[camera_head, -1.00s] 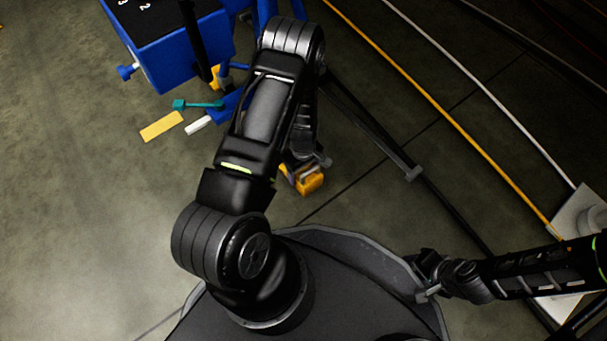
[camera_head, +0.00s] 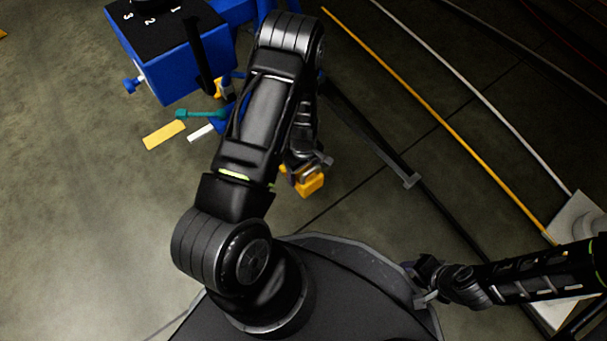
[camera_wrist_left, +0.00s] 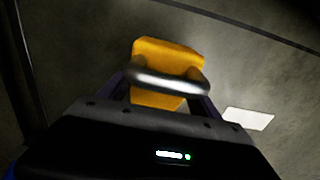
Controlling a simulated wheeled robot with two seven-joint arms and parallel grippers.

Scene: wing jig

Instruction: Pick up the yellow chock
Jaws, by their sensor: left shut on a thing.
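The yellow chock (camera_head: 311,184) shows in the head view just below my left gripper (camera_head: 318,162), partly hidden by it and the arm. In the left wrist view the chock (camera_wrist_left: 168,52) sits between the fingers of the left gripper (camera_wrist_left: 168,84), which is shut on it. A pale bar, probably a handle, crosses the chock there. My right gripper (camera_head: 425,284) is at the lower right of the head view, over the edge of my base, empty, with its fingers looking apart.
A blue box (camera_head: 175,60) with numbers on its black top stands at the upper left. A yellow strip (camera_head: 164,135), a white strip (camera_head: 201,133) and a teal tool (camera_head: 200,114) are near it. A yellow line (camera_head: 440,128) and a white one cross the floor at right.

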